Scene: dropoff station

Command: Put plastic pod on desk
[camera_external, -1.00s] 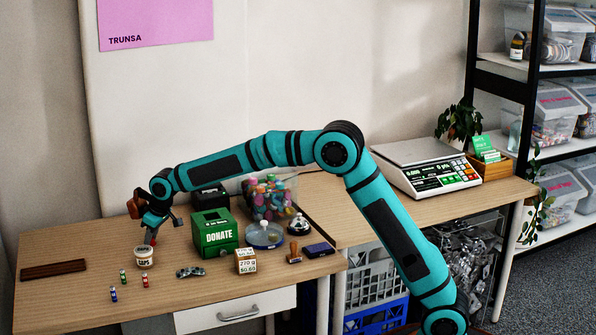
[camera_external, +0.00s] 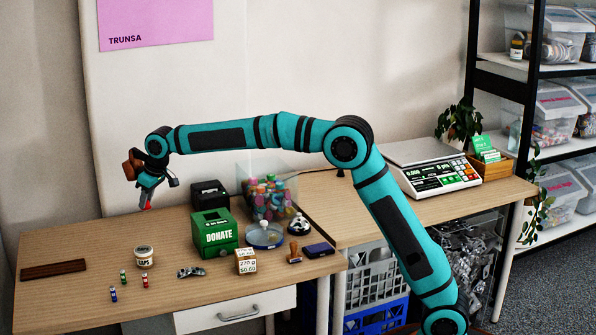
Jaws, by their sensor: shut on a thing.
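I cannot tell by eye whether that is the plastic pod. A small tub labelled CAPS (camera_external: 144,260) stands upright on the desk below the gripper, apart from it. No single thing on the desk can be told for sure as the pod. A clear bin of colourful pieces (camera_external: 270,200) stands at the back right of the desk.
A green DONATE box (camera_external: 215,234) and a black box (camera_external: 209,196) stand right of the gripper. Small bottles (camera_external: 123,276), a small grey object (camera_external: 190,272) and a price block (camera_external: 246,262) stand in front. A dark wooden strip (camera_external: 53,269) lies left. The desk's back left is clear.

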